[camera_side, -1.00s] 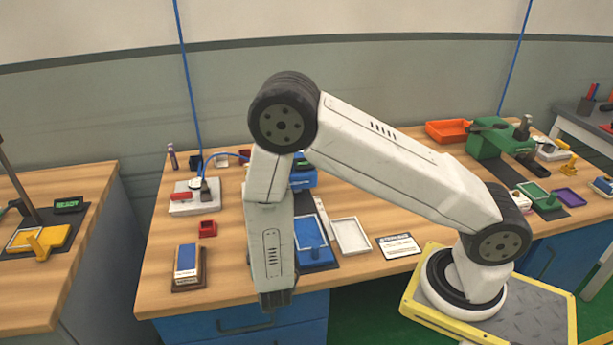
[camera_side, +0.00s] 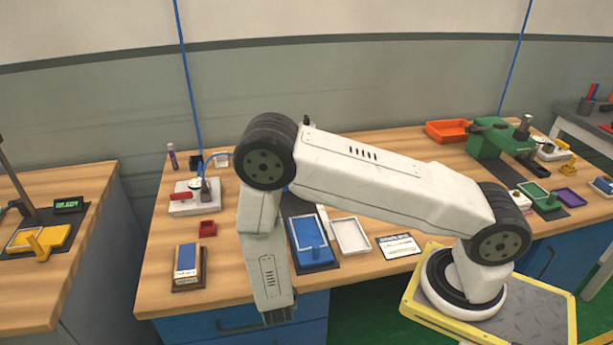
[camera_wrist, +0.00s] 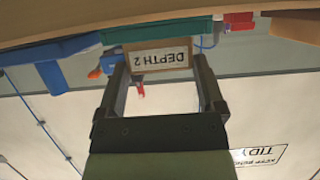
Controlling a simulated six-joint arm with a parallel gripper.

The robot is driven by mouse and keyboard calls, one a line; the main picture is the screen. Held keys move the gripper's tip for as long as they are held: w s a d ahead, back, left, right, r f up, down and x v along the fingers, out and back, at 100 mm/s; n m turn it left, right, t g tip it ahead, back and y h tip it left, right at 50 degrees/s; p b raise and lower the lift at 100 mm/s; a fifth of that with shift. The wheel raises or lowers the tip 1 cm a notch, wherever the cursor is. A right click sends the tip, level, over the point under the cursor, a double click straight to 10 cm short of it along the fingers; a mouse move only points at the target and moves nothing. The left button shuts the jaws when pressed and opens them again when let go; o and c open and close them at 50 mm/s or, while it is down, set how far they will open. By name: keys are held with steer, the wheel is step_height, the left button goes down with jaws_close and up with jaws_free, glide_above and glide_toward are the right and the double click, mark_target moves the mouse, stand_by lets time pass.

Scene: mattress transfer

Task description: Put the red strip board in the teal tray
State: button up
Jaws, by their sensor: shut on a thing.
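My gripper (camera_side: 281,316) hangs low at the front edge of the bench in the side view; its fingertips are not clear there. In the wrist view, my gripper (camera_wrist: 161,65) has its fingers on both sides of a wood-edged board (camera_wrist: 129,58) with a white label reading "DEPTH 2", upside down in the picture. The board fills the gap between the fingertips. No red strip shows on it. A teal object (camera_wrist: 203,28), perhaps the teal tray, lies just past the fingertips; its inside is hidden. I cannot make out a teal tray in the side view.
A blue tray (camera_side: 313,255) and a white tray (camera_side: 352,236) lie right of my gripper. A grey fixture with a red handle (camera_side: 196,197) stands behind.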

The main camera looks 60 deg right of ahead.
steer(key=shift+f, duration=0.2)
steer(key=o, duration=1.2)
steer(key=shift+r, duration=0.1)
steer(key=shift+v, duration=6)
steer(key=shift+w+r, duration=0.1)
steer(key=shift+w, duration=0.05)
